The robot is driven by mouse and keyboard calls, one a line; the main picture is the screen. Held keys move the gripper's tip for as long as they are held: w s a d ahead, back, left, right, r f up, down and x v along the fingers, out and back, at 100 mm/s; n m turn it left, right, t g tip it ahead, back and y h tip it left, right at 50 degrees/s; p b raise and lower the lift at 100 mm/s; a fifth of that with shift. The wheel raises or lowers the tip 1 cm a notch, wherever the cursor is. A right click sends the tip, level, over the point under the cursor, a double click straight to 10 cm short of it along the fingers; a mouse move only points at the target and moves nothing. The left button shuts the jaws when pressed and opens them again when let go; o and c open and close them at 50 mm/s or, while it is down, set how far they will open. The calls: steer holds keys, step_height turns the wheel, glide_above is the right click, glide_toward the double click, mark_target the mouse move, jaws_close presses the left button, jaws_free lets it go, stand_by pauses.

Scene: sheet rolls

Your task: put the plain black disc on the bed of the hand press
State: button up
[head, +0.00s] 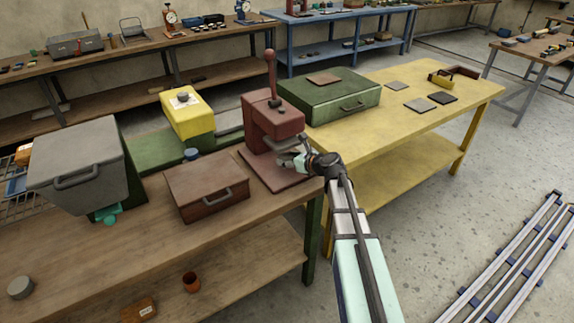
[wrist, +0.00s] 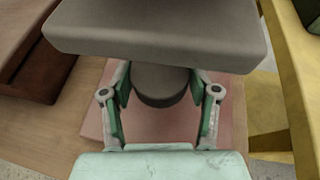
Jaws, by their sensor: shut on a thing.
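The red-brown hand press (head: 272,122) stands at the right end of the wooden bench, its lever upright. Its flat bed (head: 262,172) also shows as a pinkish plate in the wrist view (wrist: 160,128). My gripper (head: 288,160) reaches in from the right, between the press's upper plate and the bed. In the wrist view my gripper (wrist: 160,88) is shut on a dark, plain, round disc (wrist: 160,90), its top partly hidden by the grey upper plate (wrist: 155,35). The disc appears to be over the bed; I cannot tell whether it touches.
A brown lidded box (head: 206,187) stands left of the press. A green case (head: 328,96) lies on the yellow table (head: 390,105) to the right. A grey bin (head: 75,165) and a yellow block (head: 188,115) stand further left. A grey disc (head: 20,287) lies on the front-left bench.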

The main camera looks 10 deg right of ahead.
mark_target(287, 171)
steer(key=shift+w+a+f, duration=0.2)
steer(key=shift+w+f, duration=0.1)
steer(key=shift+f, duration=1.45)
steer(key=shift+f, duration=0.1)
steer(key=o, duration=1.3)
steer(key=shift+s+d, duration=0.1)
steer(key=shift+s, duration=0.1)
steer(key=b+v, duration=0.1)
steer(key=v, duration=1)
steer(key=shift+s+d+r, duration=0.2)
steer(key=shift+s+d, duration=0.05)
